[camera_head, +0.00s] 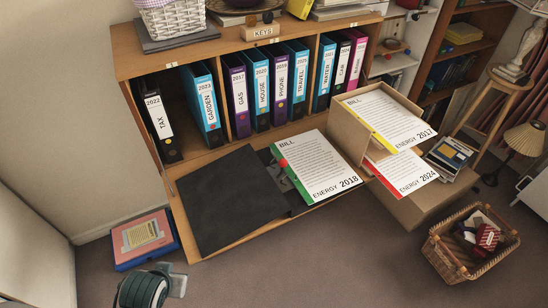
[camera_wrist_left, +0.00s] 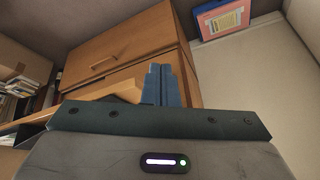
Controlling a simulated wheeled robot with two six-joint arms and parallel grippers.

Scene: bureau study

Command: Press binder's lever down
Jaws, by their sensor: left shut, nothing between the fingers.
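An open binder (camera_head: 222,200) lies on the fold-down shelf board, its black cover spread flat to the left. A lever mechanism (camera_head: 283,163) with a small red part shows between the cover and a sheet marked BILL ENERGY 2018 (camera_head: 318,165). Its exact angle is too small to tell. My left gripper (camera_head: 178,284) is at the lower left, in front of and apart from the board. In the left wrist view its blue-grey fingers (camera_wrist_left: 160,84) are shut and empty. The binder's lever does not show clearly there. My right gripper is not in view.
Upright binders (camera_head: 262,88) fill the shelf behind. A cardboard box (camera_head: 362,122) with bill sheets stands right of the open binder. A blue-and-red folder (camera_head: 146,240) lies on the floor at left, and a wicker basket (camera_head: 452,257) at right. The floor in front is clear.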

